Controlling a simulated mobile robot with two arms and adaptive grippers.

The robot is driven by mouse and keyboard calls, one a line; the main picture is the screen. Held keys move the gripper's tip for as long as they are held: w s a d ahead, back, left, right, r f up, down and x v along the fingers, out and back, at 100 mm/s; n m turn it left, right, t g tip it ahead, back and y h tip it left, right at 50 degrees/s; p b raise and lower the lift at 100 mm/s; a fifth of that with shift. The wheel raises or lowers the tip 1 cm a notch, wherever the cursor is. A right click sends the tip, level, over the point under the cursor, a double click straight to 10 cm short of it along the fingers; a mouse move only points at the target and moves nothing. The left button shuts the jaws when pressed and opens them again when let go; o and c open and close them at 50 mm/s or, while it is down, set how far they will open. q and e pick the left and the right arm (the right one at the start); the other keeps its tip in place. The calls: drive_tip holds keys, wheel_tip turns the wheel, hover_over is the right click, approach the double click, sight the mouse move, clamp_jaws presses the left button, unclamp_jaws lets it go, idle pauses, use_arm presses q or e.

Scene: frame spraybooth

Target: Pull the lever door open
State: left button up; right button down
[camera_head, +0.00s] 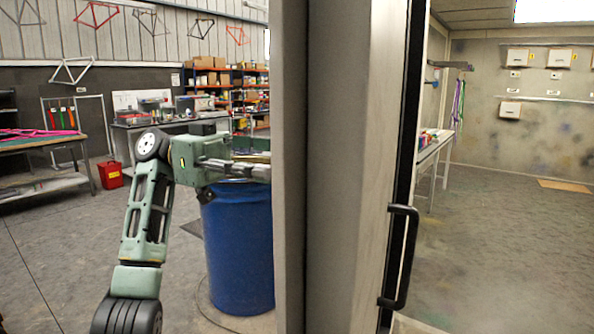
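A pale grey upright panel (345,170), seen at a steep angle, fills the middle of the head view. A black bar handle (402,257) is fixed near its right side, along a dark vertical edge. I cannot tell whether this is the door leaf or its frame. My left gripper (262,167) is left of the panel, at about mid-height, with its fingers pointing right. Its fingertips meet the panel's left edge in the picture and their ends are hidden behind it. It is well apart from the black handle. My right gripper is not in view.
A blue drum (238,245) stands below my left gripper. A workbench (40,143) and a red can (110,174) are at left, stocked shelves (240,85) behind. Right of the panel, a booth with bare floor (500,240) and a side table (432,150) shows.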

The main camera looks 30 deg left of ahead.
use_arm(q)
drive_tip(key=a, duration=0.4)
idle(0.4)
